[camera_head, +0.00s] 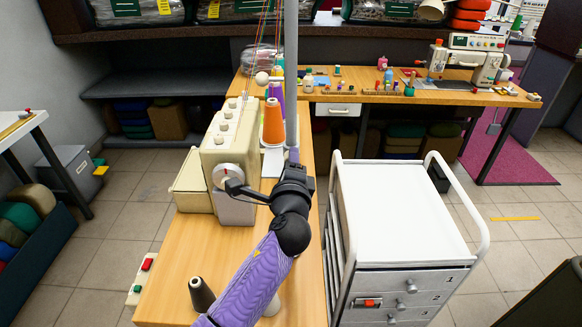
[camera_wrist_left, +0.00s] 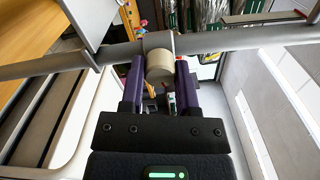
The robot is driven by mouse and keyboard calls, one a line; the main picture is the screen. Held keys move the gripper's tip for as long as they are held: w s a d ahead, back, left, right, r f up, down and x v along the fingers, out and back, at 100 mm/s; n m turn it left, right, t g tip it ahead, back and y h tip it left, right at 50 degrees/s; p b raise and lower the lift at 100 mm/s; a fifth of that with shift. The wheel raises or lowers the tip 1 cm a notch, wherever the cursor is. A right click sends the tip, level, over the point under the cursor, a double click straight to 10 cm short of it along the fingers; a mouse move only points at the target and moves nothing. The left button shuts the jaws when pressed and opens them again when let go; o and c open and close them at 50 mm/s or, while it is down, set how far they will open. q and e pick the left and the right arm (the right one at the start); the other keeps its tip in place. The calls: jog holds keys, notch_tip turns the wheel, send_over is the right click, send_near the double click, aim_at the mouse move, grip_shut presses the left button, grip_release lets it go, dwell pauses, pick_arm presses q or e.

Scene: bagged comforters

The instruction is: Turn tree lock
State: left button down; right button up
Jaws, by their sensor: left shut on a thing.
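The thread tree's grey pole (camera_head: 291,75) rises upright beside the beige sewing machine (camera_head: 225,140). In the left wrist view the pole (camera_wrist_left: 60,63) runs across the picture, with a grey collar on it. A beige round lock knob (camera_wrist_left: 160,68) sticks out from the collar. My left gripper (camera_head: 294,160) is at the pole, and its fingertips are hidden in the head view. In the left wrist view its two purple fingers (camera_wrist_left: 160,75) stand on both sides of the knob, shut on it. The knob is hidden in the head view. My right gripper is not in view.
An orange thread cone (camera_head: 273,122) stands close behind my wrist. A dark cone (camera_head: 201,294) stands on the wooden table (camera_head: 170,285) near its front. A white-topped drawer cart (camera_head: 398,210) stands close on the right. A second sewing bench (camera_head: 380,97) is at the back.

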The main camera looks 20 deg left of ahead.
pick_arm(q)
jog(key=n+b, duration=0.2)
jog(key=n, duration=0.4)
jog(key=shift+f, duration=0.1)
dwell(0.5)
jog(key=shift+c, duration=1.7)
grip_release()
